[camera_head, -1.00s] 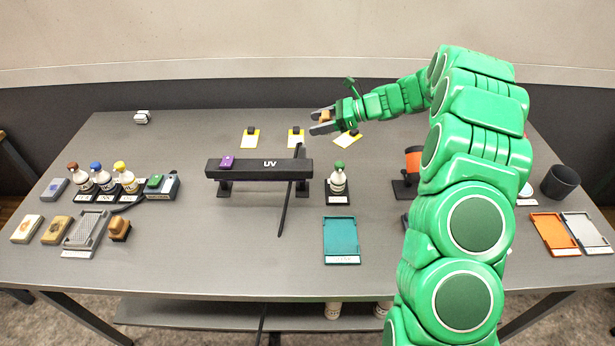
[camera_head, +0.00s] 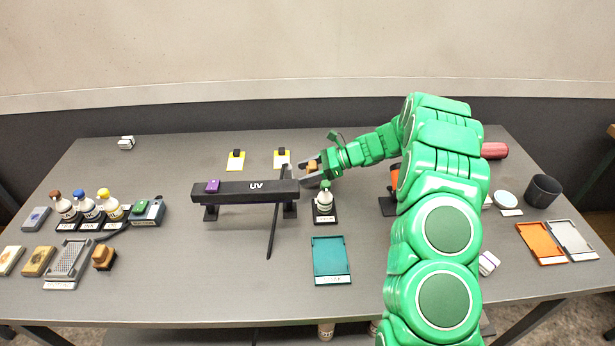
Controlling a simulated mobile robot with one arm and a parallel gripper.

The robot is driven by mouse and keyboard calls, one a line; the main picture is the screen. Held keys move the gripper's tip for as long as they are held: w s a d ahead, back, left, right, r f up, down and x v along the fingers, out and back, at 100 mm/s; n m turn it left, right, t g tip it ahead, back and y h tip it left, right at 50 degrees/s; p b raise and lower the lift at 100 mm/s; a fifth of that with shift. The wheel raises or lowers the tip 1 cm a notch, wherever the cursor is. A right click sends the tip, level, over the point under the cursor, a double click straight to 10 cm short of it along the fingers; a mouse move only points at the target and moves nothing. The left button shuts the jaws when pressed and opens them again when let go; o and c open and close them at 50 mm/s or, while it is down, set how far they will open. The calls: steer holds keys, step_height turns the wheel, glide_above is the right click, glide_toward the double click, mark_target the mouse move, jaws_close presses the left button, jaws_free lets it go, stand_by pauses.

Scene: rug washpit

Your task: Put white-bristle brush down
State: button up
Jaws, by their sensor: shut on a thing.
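My gripper (camera_head: 309,172) is shut on a small brown wooden block (camera_head: 313,163), which I take to be the white-bristle brush. Its bristles are too small or hidden to make out. The gripper is just past the right end of the black UV bar (camera_head: 245,192), above and behind the green-capped bottle (camera_head: 324,201). I cannot tell whether the brush touches the table. Another brown brush-like block (camera_head: 103,256) stands at the left front of the table (camera_head: 200,290).
Yellow cards with black clips (camera_head: 236,161) lie behind the bar. A teal tray (camera_head: 331,258) lies in front. Capped bottles (camera_head: 88,207) stand left. An orange tray (camera_head: 541,241) and dark cup (camera_head: 542,190) are at right. The front middle-left is clear.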

steer(key=shift+f, duration=1)
steer(key=shift+f, duration=0.15)
steer(key=o, duration=1.1)
steer(key=shift+r, duration=0.2)
steer(key=v, duration=1.1)
steer(key=shift+d, duration=0.2)
steer(key=shift+d+r, duration=0.1)
steer(key=shift+d, duration=0.2)
steer(key=c, duration=0.4)
